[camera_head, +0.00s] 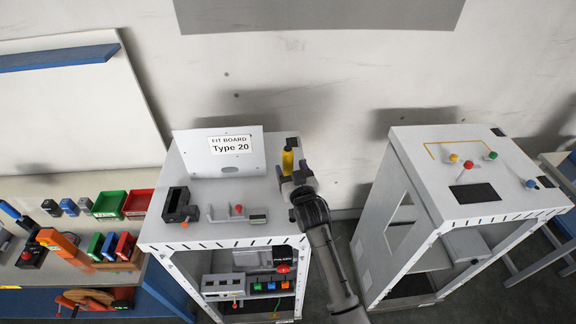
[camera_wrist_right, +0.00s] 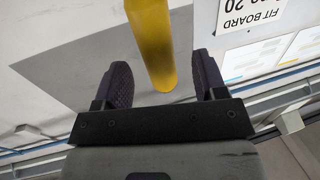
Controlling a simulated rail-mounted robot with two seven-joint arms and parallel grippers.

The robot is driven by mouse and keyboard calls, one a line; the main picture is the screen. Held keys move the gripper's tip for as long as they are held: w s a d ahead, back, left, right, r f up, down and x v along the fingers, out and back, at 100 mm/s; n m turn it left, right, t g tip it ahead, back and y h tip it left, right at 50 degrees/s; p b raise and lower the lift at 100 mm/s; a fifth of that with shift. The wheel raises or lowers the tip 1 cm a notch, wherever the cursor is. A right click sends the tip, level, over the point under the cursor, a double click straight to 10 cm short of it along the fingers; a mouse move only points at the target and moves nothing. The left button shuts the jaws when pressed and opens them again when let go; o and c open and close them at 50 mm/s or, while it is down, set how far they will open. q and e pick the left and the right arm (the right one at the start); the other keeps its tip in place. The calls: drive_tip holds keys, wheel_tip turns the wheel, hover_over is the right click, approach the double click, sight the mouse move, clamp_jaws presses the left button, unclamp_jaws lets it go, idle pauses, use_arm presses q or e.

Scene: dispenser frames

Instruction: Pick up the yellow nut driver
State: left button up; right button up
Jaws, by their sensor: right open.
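The yellow nut driver (camera_head: 287,161) stands upright at the right rear of the Fit Board station, beside the white sign panel. My right gripper (camera_head: 292,182) is right at it, on its near side. In the right wrist view the yellow handle (camera_wrist_right: 152,40) comes down from the top edge between the two dark fingers of the open right gripper (camera_wrist_right: 163,78). A gap shows on both sides of the handle, so neither finger visibly touches it. The driver's lower part is hidden in the head view. My left gripper is not in view.
The sign panel (camera_head: 191,150) rises just left of the driver. A black holder (camera_head: 179,205) and a grey fixture with a red knob (camera_head: 236,211) sit on the same top. Another cabinet (camera_head: 416,178) stands to the right, across a gap. A workbench with colored bins (camera_head: 138,203) is left.

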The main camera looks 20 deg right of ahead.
sight(290, 165)
drive_tip(key=shift+w+d+r+p, duration=0.15)
drive_tip(key=shift+w+p, duration=0.25)
drive_tip(key=shift+w, duration=1.45)
clamp_jaws()
